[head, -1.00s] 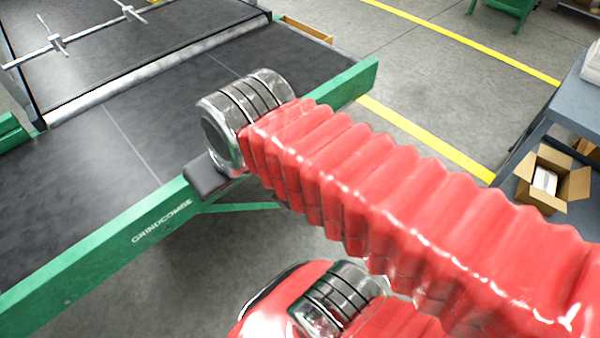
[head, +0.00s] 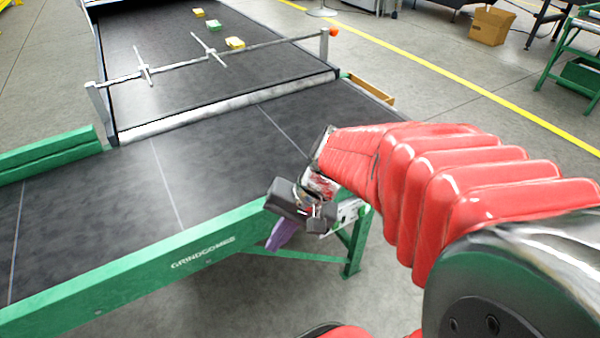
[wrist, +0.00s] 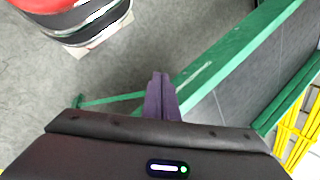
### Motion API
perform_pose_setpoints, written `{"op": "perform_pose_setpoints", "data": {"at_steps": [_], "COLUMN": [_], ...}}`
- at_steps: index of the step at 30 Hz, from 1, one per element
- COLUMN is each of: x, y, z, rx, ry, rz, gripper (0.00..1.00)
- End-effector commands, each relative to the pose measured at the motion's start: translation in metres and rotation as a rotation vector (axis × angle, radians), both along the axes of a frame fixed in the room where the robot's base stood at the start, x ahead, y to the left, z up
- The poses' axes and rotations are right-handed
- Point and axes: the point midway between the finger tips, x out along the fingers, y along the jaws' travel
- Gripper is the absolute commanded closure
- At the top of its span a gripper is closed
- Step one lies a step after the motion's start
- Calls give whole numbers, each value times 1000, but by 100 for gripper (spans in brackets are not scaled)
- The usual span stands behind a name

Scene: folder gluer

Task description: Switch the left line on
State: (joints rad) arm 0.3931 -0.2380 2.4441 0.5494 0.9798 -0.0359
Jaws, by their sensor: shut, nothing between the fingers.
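My gripper (head: 273,245) has purple fingers and points down beside the near green rail of the conveyor (head: 205,243). Its fingers are shut together and empty in the wrist view (wrist: 160,78), close to the green rail's outer side; I cannot tell whether they touch it. My dark wrist housing hides part of the rail in the head view. A small pale part (head: 347,212) shows just right of my wrist, by the conveyor's end; I cannot tell what it is. No switch for the left line can be made out in either view.
A rod with an orange end (head: 333,32) spans the far belt, with several small yellow and green packs beyond it. A cardboard box (head: 491,26) stands on the floor at back right. A green leg (head: 357,243) and brace stand below the rail. Grey floor is open in front.

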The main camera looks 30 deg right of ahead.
Motion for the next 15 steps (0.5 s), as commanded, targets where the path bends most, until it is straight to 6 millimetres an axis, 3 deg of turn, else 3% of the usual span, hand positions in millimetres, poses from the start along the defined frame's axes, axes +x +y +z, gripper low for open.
{"op": "perform_pose_setpoints", "data": {"at_steps": [15], "x": [42], "y": [-54], "z": [-62], "rx": [451], "ry": [146], "rz": [-519], "gripper": [100]}}
